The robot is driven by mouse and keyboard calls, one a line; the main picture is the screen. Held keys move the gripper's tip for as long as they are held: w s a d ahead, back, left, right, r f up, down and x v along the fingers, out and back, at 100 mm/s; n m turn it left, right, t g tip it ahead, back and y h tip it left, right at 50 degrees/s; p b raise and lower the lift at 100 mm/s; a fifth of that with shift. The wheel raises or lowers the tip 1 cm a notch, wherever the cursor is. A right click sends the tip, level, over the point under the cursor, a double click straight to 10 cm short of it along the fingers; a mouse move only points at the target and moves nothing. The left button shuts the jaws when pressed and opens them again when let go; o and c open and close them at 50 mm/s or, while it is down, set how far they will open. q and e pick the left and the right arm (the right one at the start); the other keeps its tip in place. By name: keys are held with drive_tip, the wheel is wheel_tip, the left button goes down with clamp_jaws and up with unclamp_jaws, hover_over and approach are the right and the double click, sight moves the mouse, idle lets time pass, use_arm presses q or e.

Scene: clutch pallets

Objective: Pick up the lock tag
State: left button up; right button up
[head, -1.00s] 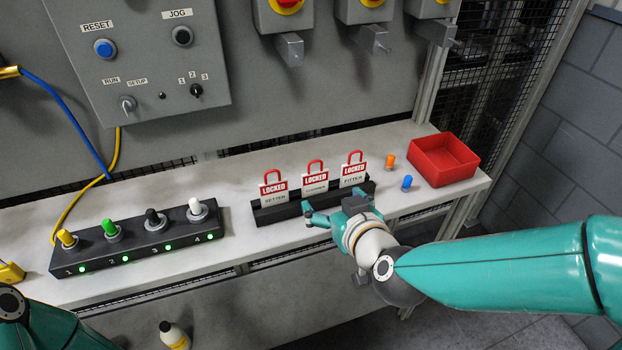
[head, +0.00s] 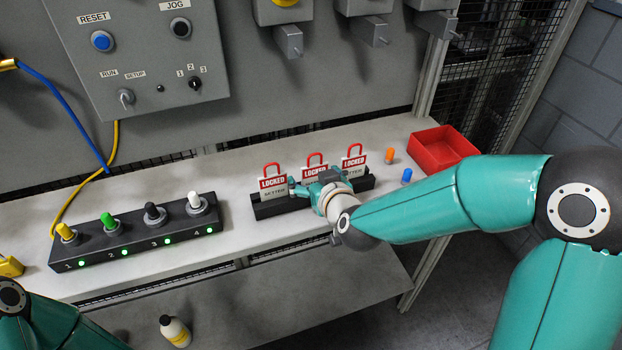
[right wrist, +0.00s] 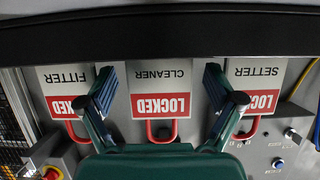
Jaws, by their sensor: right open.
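Three white lock tags with red LOCKED bands and red shackles stand upright in a black rack (head: 268,209). The SETTER tag (head: 273,186) is at the left, the CLEANER tag (head: 315,171) in the middle, the FITTER tag (head: 354,162) at the right. My right gripper (head: 317,184) is in front of the CLEANER tag and hides its lower part. In the right wrist view the CLEANER tag (right wrist: 160,88) appears upside down between the open fingers, with a gap on each side. The FITTER tag (right wrist: 68,88) and SETTER tag (right wrist: 256,85) lie outside them. My left gripper is out of view.
A red bin (head: 442,148) stands at the bench's right end, with an orange peg (head: 389,156) and a blue peg (head: 407,175) beside it. A black switch block (head: 135,235) with coloured knobs is at the left. The bench (head: 240,225) between block and rack is clear.

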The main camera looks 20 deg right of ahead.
drive_tip(key=shift+c, duration=0.2)
drive_tip(key=c, duration=0.9)
drive_tip(key=shift+r, duration=0.15)
drive_tip(key=shift+r, duration=0.55)
wheel_tip(320, 180, up, 19)
drive_tip(key=p, duration=0.8)
drive_tip(key=shift+f+p, duration=0.15)
drive_tip(key=shift+p, duration=0.15)
